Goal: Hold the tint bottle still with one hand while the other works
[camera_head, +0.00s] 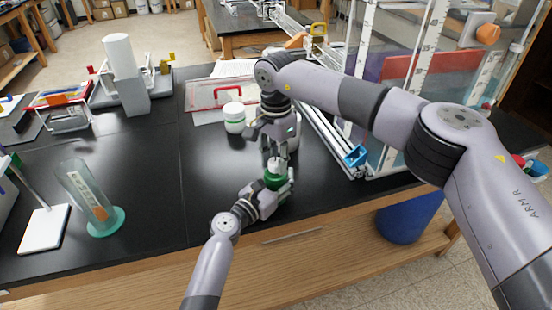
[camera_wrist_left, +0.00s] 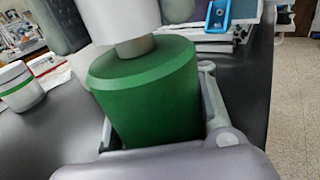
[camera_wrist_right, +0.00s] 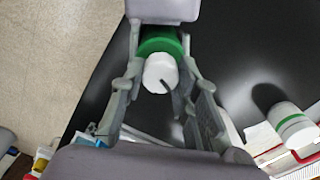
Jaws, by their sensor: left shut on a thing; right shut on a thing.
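The tint bottle is a green bottle (camera_head: 276,181) with a white top (camera_head: 274,164), upright near the front edge of the black bench. My left gripper (camera_head: 280,188) is shut around its green body from the front. In the left wrist view the green body (camera_wrist_left: 148,95) fills the space between the fingers. My right gripper (camera_head: 274,154) comes down from above and is shut on the white top. In the right wrist view its fingers stand on both sides of the white top (camera_wrist_right: 160,73), with the green body (camera_wrist_right: 160,42) beyond. The fingers hide part of the bottle.
A white jar with a green band (camera_head: 234,118) stands behind the bottle. A clear cylinder on a teal base (camera_head: 106,222) stands at left. A clear-walled frame (camera_head: 395,110) with a blue clip (camera_head: 356,155) is at right. The bench between cylinder and bottle is clear.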

